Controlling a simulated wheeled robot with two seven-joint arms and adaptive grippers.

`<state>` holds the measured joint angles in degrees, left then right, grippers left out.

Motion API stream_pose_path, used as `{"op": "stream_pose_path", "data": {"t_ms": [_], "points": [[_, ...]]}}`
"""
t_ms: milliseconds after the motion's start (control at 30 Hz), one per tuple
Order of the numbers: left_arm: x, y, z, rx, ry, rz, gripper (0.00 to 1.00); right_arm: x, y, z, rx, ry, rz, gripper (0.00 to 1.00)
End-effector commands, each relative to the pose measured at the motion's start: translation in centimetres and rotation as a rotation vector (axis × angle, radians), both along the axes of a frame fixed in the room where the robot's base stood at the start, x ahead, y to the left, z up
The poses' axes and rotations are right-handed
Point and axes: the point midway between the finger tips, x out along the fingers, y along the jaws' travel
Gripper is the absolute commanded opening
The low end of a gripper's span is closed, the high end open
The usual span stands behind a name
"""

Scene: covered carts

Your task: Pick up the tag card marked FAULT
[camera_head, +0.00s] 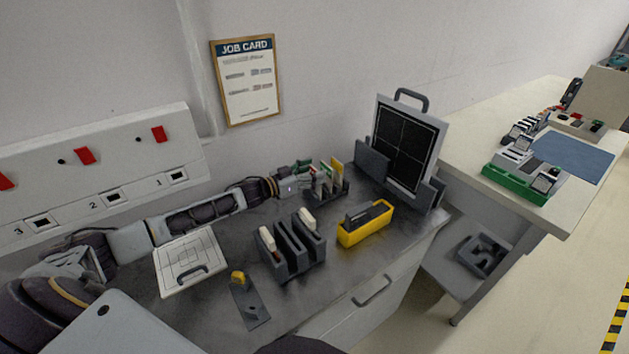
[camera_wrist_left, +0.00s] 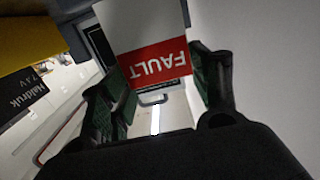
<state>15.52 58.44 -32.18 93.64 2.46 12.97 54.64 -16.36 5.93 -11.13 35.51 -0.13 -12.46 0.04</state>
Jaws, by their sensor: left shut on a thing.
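The tag card marked FAULT (camera_wrist_left: 155,62), white with a red band, stands between the fingers of my left gripper in the left wrist view, its lettering upside down. My left gripper (camera_head: 305,169) is shut on this card at the small dark card rack (camera_head: 341,190) in the head view. A yellow card (camera_head: 337,167) stands in that rack. In the head view the FAULT card is mostly hidden by the fingers, and I cannot tell whether its lower edge is still in the rack. My right gripper is not in view.
A dark slotted holder (camera_head: 285,262), a yellow box (camera_head: 365,226), a white lidded panel (camera_head: 190,262) and a grey plate (camera_head: 248,305) occupy the dark bench. A framed black panel (camera_head: 404,148) stands at its right end. The wall unit (camera_head: 95,170) backs my left arm.

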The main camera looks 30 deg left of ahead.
Motion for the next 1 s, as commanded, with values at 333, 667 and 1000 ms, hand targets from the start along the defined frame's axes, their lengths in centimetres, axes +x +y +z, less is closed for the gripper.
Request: {"op": "stream_pose_path", "data": {"t_ms": [333,667,1000], "points": [[0.0,0.0,1.4,0.002,-0.002,0.0,0.41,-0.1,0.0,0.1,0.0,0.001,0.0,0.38],[0.0,0.0,5.6,0.003,-0.004,-0.001,0.41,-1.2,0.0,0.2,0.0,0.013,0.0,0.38],[0.0,0.0,9.3,0.001,-0.002,0.0,0.41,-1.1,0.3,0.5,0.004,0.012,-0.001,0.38]]}}
